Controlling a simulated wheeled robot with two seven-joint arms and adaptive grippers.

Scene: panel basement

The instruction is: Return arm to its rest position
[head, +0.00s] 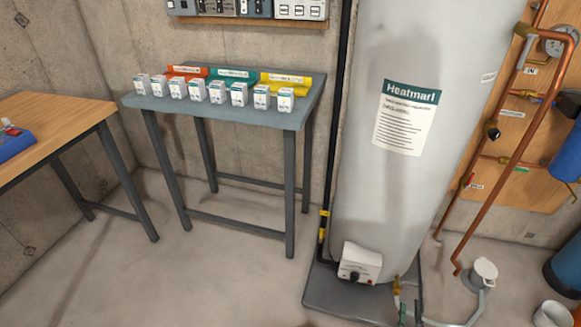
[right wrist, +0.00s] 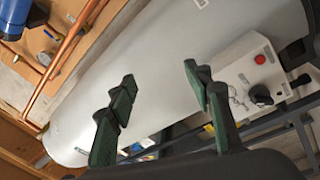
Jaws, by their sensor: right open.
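My right gripper (right wrist: 159,76) shows in the right wrist view, its two dark green fingers spread apart with nothing between them. Beyond the fingers lies the grey water tank (right wrist: 130,60), which runs diagonally across that view. I cannot tell how far the fingers are from it.
The tank (head: 395,190) stands right of centre with a white control box (head: 360,263) low on it. A grey table (head: 300,115) holds several small white boxes. A wooden bench (head: 60,125) stands left. Copper pipes (head: 510,140) run at right.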

